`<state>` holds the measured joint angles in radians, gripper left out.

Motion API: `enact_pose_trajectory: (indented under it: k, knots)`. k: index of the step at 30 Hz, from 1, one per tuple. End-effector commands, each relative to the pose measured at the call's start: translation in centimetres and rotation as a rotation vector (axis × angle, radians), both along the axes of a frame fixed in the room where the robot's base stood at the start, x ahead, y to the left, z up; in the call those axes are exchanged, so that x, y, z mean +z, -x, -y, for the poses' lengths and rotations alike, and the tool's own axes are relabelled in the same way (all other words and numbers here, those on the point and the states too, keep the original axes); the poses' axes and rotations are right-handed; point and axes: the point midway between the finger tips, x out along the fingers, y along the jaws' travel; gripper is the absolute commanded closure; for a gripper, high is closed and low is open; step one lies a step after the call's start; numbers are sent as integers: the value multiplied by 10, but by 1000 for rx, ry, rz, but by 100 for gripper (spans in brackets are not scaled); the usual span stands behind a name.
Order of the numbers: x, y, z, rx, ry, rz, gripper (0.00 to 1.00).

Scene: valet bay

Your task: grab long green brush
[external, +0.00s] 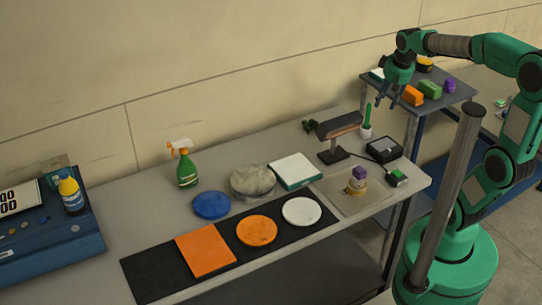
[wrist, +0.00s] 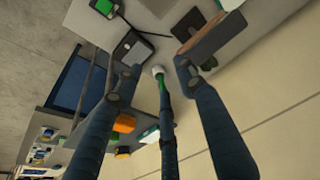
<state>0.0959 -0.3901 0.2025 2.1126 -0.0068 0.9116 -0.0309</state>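The long green brush (external: 367,115) stands upright in a small white cup (external: 366,132) at the far right end of the grey table. In the wrist view the white cup (wrist: 158,70) and a bit of the green handle (wrist: 163,90) show between my fingers; the middle finger covers part of the handle. My gripper (external: 385,100) is open and empty, fingers pointing down, above and slightly right of the brush in the external view. In the wrist view its fingers (wrist: 157,72) are spread wide, and no contact with the brush can be made out.
A dark lamp-like device on a stand (external: 338,128) is close left of the cup. A black box (external: 384,148) sits in front of it. A small side table (external: 447,94) with orange, green and purple items is behind right. A green spray bottle (external: 187,168) stands farther left.

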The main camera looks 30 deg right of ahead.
Motion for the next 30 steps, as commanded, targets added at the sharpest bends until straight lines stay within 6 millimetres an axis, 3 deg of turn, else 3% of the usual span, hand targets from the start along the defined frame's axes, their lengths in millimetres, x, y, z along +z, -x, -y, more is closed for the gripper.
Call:
enact_pose_trajectory:
  k: [5, 14, 24, 30]
  knots:
    - [2, -47, 19, -18, -2, -55, 60]
    - [-18, -117, 54, -47, -9, -140, 60]
    - [-65, -184, 99, -77, -21, -234, 60]
    - [-97, -209, 121, -92, -30, -278, 60]
